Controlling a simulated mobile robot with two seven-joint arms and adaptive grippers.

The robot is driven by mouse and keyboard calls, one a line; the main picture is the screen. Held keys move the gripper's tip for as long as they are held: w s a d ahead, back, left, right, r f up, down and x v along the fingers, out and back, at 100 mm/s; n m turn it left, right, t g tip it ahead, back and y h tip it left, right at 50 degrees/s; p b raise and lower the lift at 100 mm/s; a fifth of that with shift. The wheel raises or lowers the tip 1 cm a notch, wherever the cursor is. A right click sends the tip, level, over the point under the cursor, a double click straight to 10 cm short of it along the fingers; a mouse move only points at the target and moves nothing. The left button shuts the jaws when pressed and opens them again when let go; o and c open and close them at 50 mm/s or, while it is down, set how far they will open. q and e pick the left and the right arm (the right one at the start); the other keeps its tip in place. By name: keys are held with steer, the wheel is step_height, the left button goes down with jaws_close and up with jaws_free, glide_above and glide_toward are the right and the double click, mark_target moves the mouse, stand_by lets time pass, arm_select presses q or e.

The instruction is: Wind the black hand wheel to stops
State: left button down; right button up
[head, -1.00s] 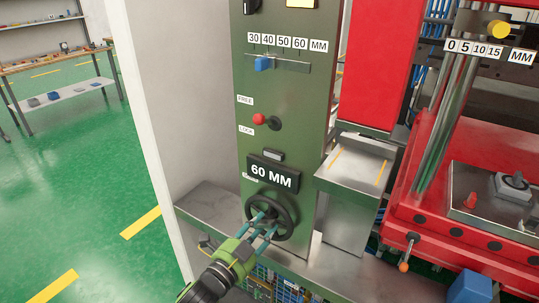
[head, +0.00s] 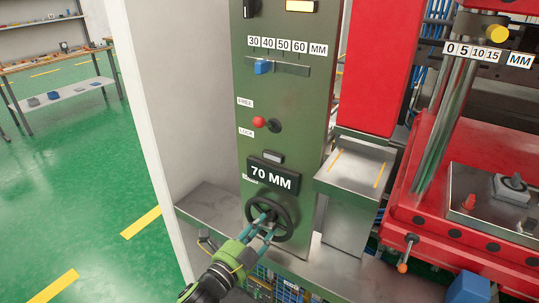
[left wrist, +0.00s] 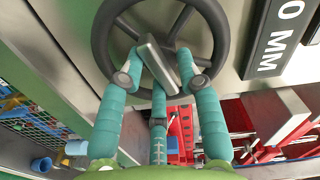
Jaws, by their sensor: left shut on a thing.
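The black hand wheel (head: 284,213) is on the lower part of the green panel (head: 285,95). My left gripper (head: 268,222) is at the wheel from the front, its teal fingers closed around a grey piece at the wheel's middle. In the left wrist view, the wheel (left wrist: 97,40) shows its rim and spokes behind the fingers, and the grey bar (left wrist: 158,62) sits between the fingertips. The display (head: 272,174) above the wheel reads 70 MM. My right gripper is not in view.
A red-knobbed lever (head: 260,121) sits between FREE and LOCK labels. A blue slider (head: 262,67) is under the 30 to 60 MM scale. A metal ledge (head: 215,207) runs below the panel. The red press (head: 450,190) stands at right. Green floor is open at left.

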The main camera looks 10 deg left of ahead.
arm_select(q)
steer(key=shift+w+r, duration=0.3)
steer(key=shift+r, duration=0.45)
steer(key=shift+m, duration=1.4)
steer(key=shift+p, duration=0.3)
steer(key=c, duration=1.3)
jaws_free()
steer(key=shift+a+m, duration=0.1)
steer(key=shift+m, duration=0.4)
steer(key=o, duration=0.5)
steer(key=shift+w+d+f, duration=0.25)
steer(key=shift+w+f, duration=0.1)
steer(key=shift+w, duration=0.2)
steer(key=shift+s, duration=0.1)
steer(key=shift+s+a+f, duration=0.2)
steer(key=shift+s+a, duration=0.05)
steer(key=shift+s, duration=0.35)
steer(key=v, duration=1.1)
